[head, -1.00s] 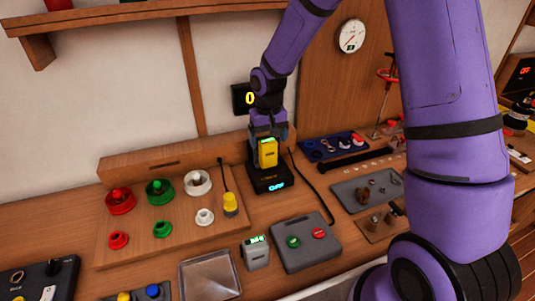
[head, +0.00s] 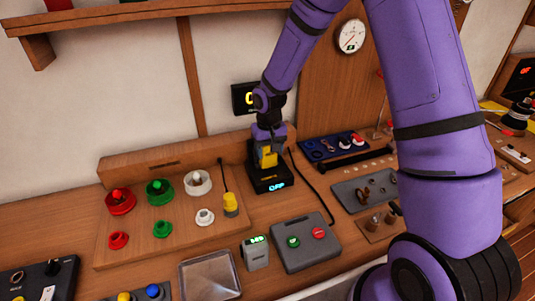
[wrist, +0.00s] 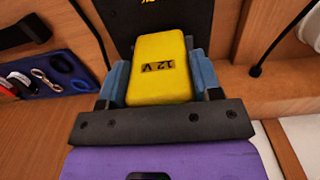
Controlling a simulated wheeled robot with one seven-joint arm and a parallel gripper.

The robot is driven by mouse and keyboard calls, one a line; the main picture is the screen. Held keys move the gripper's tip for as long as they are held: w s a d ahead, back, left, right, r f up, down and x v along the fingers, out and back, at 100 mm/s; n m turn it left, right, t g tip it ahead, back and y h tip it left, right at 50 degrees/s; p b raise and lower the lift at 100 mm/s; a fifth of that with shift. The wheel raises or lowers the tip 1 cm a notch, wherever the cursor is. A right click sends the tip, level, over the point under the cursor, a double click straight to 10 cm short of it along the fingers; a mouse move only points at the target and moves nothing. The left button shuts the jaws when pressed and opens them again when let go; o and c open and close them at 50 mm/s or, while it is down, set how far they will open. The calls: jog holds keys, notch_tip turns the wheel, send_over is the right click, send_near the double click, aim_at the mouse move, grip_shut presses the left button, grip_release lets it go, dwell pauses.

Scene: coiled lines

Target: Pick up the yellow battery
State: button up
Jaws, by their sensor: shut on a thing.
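The yellow battery (wrist: 160,85), marked "12 V", sits between the two blue fingers of my gripper (wrist: 163,80) in the wrist view. The fingers press on its two sides. In the head view the yellow battery (head: 268,158) shows at the black charger dock (head: 270,180), partly covered by my gripper (head: 267,150). The dock has a lit blue display at its front. I cannot tell whether the battery's lower end rests in the dock.
A small grey unit with a green display (head: 256,253) and a grey box with green and red buttons (head: 305,243) stand in front. A wooden board (head: 180,235) with coloured connectors lies to the left. A black cable (head: 315,180) runs right of the dock.

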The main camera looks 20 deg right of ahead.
jog(key=shift+r, duration=5.1)
jog(key=shift+r, duration=0.1)
jog(key=shift+r, duration=0.65)
